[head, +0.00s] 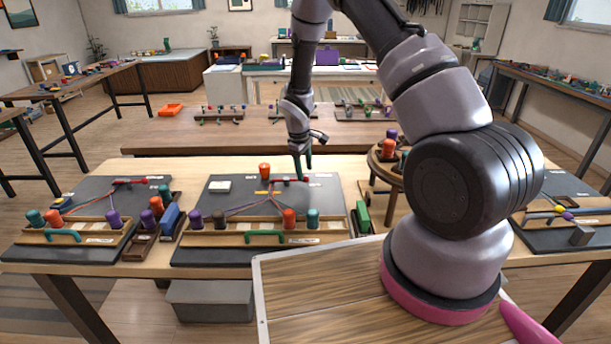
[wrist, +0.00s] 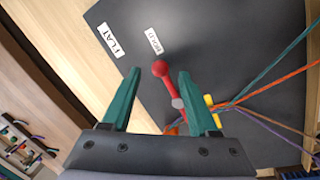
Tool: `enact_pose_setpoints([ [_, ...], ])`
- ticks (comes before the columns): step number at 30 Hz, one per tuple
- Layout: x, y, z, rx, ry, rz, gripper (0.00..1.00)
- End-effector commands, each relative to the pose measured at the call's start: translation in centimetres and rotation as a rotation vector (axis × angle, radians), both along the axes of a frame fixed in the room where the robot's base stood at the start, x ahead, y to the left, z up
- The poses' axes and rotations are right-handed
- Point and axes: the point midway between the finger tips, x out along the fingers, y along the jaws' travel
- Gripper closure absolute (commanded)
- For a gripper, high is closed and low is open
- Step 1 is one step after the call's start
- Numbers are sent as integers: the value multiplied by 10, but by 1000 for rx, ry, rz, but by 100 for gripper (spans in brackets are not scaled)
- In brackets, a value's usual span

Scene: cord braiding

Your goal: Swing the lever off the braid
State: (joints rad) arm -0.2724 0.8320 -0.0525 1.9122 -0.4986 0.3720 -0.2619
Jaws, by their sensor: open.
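The red lever (wrist: 160,69) has a round knob and a grey pivot on the dark middle board (wrist: 215,35). Its knob end lies near the label HOLD (wrist: 153,40); a label FLAT (wrist: 111,39) is farther left. Coloured cords (wrist: 268,80) fan out to the right from beside the lever and a small yellow piece (wrist: 210,101). My gripper (wrist: 158,74) is open, with the lever's knob showing between its teal fingers; contact cannot be told. In the head view my gripper (head: 303,174) points down at the board's far edge. The lever's far end is partly hidden.
On the middle board, an orange peg (head: 265,170) stands left of the lever and a wooden rack of pegs (head: 250,225) lies in front. Another cord board (head: 90,190) is on the left. A round wooden stand (head: 378,172) is close on the right.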

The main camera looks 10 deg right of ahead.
Motion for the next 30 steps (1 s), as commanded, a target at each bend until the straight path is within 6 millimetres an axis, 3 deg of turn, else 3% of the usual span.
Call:
enact_pose_setpoints([
  [6,3,-3,-25,1,1,-1,40],
  [17,4,-4,-29,1,-1,-1,40],
  [21,4,-4,-29,1,-1,-1,93],
  [22,4,-4,-29,2,0,-1,100],
  [30,4,-4,-29,2,0,-1,100],
])
